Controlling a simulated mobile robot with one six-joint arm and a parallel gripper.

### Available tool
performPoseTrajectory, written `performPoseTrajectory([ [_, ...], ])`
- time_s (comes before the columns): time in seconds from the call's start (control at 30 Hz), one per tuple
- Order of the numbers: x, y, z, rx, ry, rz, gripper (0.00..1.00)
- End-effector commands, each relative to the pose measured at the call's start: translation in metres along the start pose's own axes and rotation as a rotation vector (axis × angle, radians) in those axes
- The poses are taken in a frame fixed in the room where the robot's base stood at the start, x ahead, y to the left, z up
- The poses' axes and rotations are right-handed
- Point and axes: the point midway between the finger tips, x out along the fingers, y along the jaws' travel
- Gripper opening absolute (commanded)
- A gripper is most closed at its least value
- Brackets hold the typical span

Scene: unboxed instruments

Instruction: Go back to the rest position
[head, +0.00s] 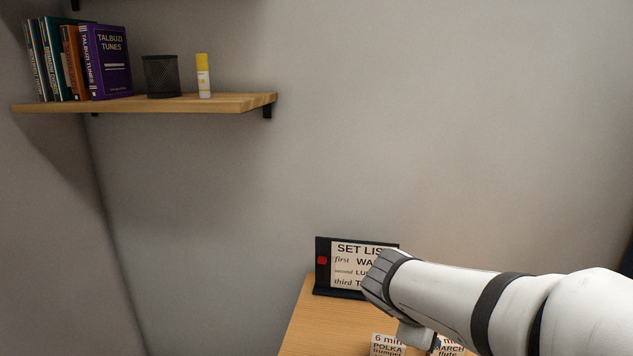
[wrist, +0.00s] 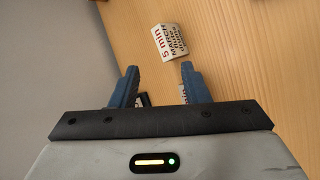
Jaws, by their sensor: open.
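My gripper (wrist: 158,68) shows in the wrist view with its two blue fingers spread apart and nothing held between them. In the head view my arm reaches in from the right, and my gripper is mostly hidden below the wrist, low over the wooden table (head: 312,315). A white card reading MARCH flute (wrist: 172,43) lies beyond the fingertips, apart from them. It also shows partly in the head view (head: 452,348). A card reading POLKA trumpet (head: 387,345) stands left of it.
A black stand with a SET LIST sheet (head: 345,248) stands at the table's back, partly covered by my arm. A wall shelf (head: 235,103) at upper left holds books (head: 110,65), a dark mesh cup (head: 160,77) and a yellow-white tube (head: 204,77). The air between is clear.

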Motion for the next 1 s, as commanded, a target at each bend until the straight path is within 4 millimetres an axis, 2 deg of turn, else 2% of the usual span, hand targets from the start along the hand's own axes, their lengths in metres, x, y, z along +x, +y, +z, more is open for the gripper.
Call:
performPoseTrajectory([
  [0.03,-0.025,0.002,0.018,0.126,0.010,-0.075,0.42],
  [0.13,-0.052,-0.016,0.035,0.378,0.032,-0.231,0.42],
  [0.3,-0.096,-0.038,0.045,0.742,0.060,-0.456,0.42],
  [0.4,-0.113,-0.046,0.045,0.884,0.071,-0.546,0.42],
  [0.57,-0.125,-0.053,0.041,0.989,0.078,-0.616,0.42],
  [1.0,-0.124,-0.054,0.040,0.996,0.079,-0.621,0.42],
])
